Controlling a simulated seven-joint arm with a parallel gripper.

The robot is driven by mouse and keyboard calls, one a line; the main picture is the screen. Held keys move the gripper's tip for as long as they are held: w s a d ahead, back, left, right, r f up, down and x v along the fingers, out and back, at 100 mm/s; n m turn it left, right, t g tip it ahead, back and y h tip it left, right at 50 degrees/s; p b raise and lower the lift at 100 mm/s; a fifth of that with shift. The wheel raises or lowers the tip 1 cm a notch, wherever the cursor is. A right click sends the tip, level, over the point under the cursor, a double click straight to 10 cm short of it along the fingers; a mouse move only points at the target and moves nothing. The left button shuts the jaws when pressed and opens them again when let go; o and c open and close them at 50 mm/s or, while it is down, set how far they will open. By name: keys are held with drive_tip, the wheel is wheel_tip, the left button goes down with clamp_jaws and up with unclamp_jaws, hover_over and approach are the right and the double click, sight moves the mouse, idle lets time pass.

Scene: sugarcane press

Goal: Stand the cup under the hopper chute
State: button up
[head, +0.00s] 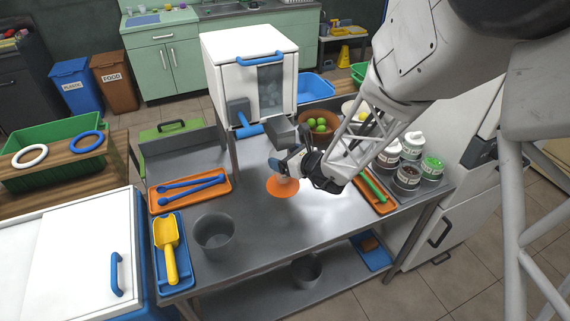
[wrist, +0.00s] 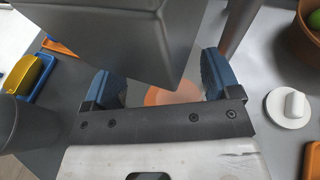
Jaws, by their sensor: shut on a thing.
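My gripper (head: 286,165) is low over the steel table, its blue fingers shut on the cup. The cup (wrist: 187,90) shows as a pale, see-through shape between the fingers in the wrist view (wrist: 165,85); most of it is hidden. An orange disc (head: 283,189) lies on the table below my gripper, and part of it shows behind the cup. I cannot tell whether the cup touches it. The grey metal hopper chute (head: 284,132) is just above and behind my gripper; it fills the upper part of the wrist view (wrist: 140,30).
The white press (head: 250,80) stands behind. A grey bucket (head: 215,236), a blue tray with a yellow scoop (head: 166,243) and an orange tray with blue tongs (head: 188,191) lie left. Jars (head: 408,174) and a bowl of green fruit (head: 319,122) are right. The front middle is clear.

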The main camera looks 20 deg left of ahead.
drive_tip(key=shift+f, duration=1.5)
drive_tip(key=shift+f, duration=0.1)
drive_tip(key=o, duration=0.7)
drive_tip(key=shift+o, duration=0.2)
drive_tip(key=shift+s+d+r, duration=0.15)
drive_tip(key=shift+d+r, duration=0.15)
drive_tip(key=shift+d, duration=0.2)
drive_tip(key=v, duration=1.1)
drive_tip(key=shift+s+r, duration=0.1)
drive_tip(key=shift+r, duration=0.05)
